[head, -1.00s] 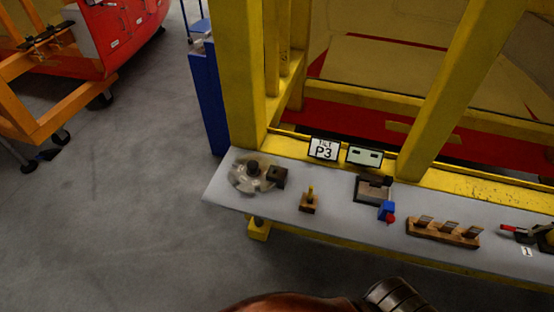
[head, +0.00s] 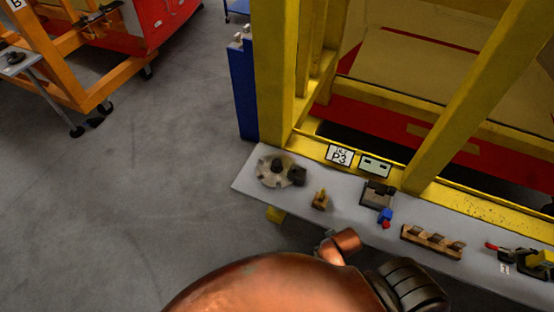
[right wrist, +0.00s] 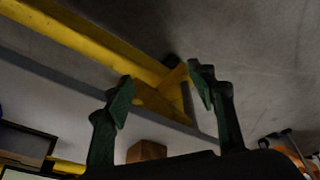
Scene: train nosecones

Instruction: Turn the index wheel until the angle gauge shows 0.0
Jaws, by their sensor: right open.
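The index wheel appears to be the round, pale notched disc (head: 271,171) with a dark hub, lying at the left end of the grey bench in the head view. A dark block (head: 297,175) sits at its right edge. A small panel with two dark windows (head: 375,167) stands behind the bench and may be the angle gauge; its reading is too small to tell. My right gripper (right wrist: 160,88) shows in the right wrist view with its green fingers spread and nothing between them. It is apart from the wheel. My left gripper is out of view.
The grey bench (head: 335,213) carries a small wooden block with a peg (head: 320,200), a blue-and-red part (head: 386,218) and a wooden rack (head: 432,242).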

